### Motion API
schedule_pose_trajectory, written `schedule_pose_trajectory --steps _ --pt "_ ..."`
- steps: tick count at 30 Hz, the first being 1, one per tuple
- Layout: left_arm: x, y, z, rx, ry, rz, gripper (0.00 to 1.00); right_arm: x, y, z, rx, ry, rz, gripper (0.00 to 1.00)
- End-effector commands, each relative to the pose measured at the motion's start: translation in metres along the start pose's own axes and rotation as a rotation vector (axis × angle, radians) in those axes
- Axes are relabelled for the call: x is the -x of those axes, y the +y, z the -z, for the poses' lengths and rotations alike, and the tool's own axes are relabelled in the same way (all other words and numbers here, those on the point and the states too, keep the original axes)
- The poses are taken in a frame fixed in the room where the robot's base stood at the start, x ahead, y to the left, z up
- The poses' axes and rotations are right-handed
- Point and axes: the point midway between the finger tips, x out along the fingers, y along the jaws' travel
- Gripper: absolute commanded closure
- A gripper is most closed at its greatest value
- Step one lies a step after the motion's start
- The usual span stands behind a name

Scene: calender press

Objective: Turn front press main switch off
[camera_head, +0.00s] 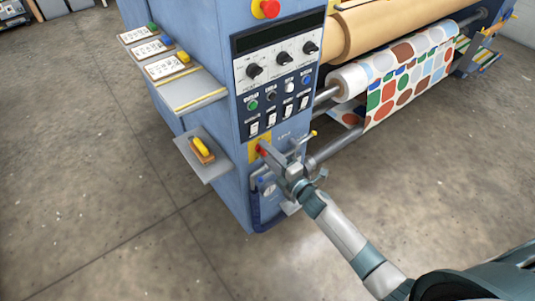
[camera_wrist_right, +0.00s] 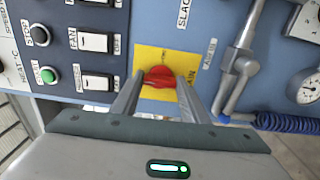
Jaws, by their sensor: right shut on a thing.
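The main switch is a red rotary knob (camera_wrist_right: 160,76) on a yellow plate (camera_wrist_right: 182,62) on the press's blue front panel. In the head view the yellow plate (camera_head: 254,156) sits low on the press, below the rocker switches. My right gripper (camera_wrist_right: 158,84) is shut on the red knob, one finger on each side of it. In the head view my right gripper (camera_head: 268,156) reaches the plate from the lower right and partly covers the knob. The knob's exact angle is hard to read. My left gripper is not in view.
Above the switch is a control panel (camera_head: 277,90) with knobs, buttons and rockers. A red emergency button (camera_head: 270,8) is at the top. A small shelf (camera_head: 217,170) with a yellow-handled brush juts out left. Patterned fabric (camera_head: 410,75) hangs at right. A gauge (camera_wrist_right: 305,88) and blue hose (camera_wrist_right: 285,122) are beside the switch.

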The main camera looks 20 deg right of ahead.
Motion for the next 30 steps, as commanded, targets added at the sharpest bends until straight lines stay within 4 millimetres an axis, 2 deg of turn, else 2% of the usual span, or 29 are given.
schedule_pose_trajectory --steps 9,10,12,23,30 --pt "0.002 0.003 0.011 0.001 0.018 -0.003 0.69 0.001 -0.001 0.001 0.005 0.001 0.003 0.82" --pt "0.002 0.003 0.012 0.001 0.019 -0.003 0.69 0.001 -0.002 0.001 0.005 0.001 0.003 0.55" --pt "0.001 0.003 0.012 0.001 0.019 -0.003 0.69 0.001 -0.001 0.001 0.005 0.001 0.002 0.41" --pt "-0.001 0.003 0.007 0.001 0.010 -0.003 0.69 0.002 -0.001 0.000 0.003 0.000 0.001 0.41" --pt "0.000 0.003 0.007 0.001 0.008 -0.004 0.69 0.018 -0.002 0.000 0.003 0.000 0.002 0.41"
